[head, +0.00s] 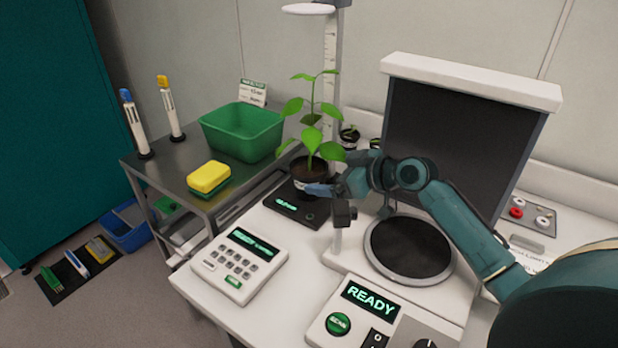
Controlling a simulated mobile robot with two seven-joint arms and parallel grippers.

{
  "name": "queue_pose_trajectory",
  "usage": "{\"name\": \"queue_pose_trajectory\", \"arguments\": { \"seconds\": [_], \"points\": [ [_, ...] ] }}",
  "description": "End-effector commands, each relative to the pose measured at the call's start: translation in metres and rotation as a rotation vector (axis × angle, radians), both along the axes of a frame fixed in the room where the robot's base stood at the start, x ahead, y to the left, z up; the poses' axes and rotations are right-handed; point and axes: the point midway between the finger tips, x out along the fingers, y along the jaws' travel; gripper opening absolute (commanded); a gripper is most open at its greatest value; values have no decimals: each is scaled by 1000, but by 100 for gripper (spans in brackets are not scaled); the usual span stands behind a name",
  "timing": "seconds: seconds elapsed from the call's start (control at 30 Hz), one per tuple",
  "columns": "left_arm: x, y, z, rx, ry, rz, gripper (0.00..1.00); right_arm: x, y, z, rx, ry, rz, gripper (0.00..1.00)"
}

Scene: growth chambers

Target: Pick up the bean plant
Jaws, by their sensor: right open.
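The bean plant (313,136) is a tall green seedling with broad leaves in a dark pot with a pale label. It stands upright on a black scale (289,207) with a lit green readout, in front of a white height ruler (330,70). My right gripper (322,189) reaches in from the right and is open at the pot's right front side, low down. One finger overlaps the front of the pot in the picture. Whether it touches the pot, I cannot tell. My left gripper is not in view.
A white keypad unit (232,264) and a control box reading READY (371,299) stand in front. An imaging booth (455,140) with a round dark turntable (408,246) is right. A green tub (242,132) and yellow sponge (208,177) sit on the left cart.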

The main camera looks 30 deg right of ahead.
Motion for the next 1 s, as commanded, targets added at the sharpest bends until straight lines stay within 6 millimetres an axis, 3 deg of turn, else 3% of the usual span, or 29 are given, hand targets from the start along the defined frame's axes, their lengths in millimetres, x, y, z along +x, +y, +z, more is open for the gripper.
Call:
{"name": "queue_pose_trajectory", "arguments": {
  "seconds": [0.23,0.57,1.0],
  "points": [
    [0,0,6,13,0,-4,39,31,14,-11,3,0,-1,100],
    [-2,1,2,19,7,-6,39,36,17,-15,2,0,1,99],
    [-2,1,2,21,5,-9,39,36,17,-15,2,0,1,63]
  ]
}}
